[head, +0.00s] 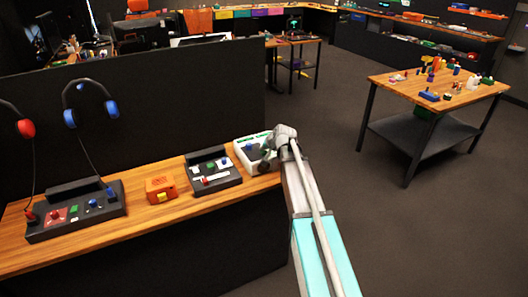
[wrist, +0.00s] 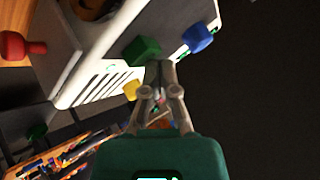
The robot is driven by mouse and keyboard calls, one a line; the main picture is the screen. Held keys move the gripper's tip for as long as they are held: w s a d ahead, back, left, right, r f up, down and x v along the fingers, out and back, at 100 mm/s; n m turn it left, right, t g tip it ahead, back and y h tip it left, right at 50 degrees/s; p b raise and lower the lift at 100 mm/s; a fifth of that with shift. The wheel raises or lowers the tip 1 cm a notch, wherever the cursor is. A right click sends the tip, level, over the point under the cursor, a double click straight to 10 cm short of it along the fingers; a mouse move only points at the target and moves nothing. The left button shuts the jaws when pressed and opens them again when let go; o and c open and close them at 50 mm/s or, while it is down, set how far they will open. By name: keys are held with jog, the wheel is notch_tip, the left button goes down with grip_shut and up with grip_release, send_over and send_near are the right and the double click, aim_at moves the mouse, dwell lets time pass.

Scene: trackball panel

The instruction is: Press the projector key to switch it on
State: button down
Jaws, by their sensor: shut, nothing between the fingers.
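My gripper (head: 267,160) is at the white panel (head: 242,148) on the right end of the wooden bench, and its fingers are small and dark there. In the wrist view my gripper (wrist: 160,70) is shut and empty, its tips close to a green block-shaped key (wrist: 142,50) on the white panel (wrist: 95,45). A blue knob (wrist: 197,37) is just right of the green one, and a yellow knob (wrist: 132,90) is left of the fingers. I cannot tell which of these is the projector key, or whether the tips touch anything.
Left of the white panel, the bench holds a dark control panel (head: 213,173), an orange box (head: 161,189) and another dark panel (head: 78,212). A dark partition (head: 170,110) stands behind the bench. A wooden table (head: 450,85) with small objects is at right, with open floor between.

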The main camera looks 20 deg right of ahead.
aim_at(264, 152)
jog(key=shift+r+p, duration=2.8)
jog(key=shift+r, duration=0.15)
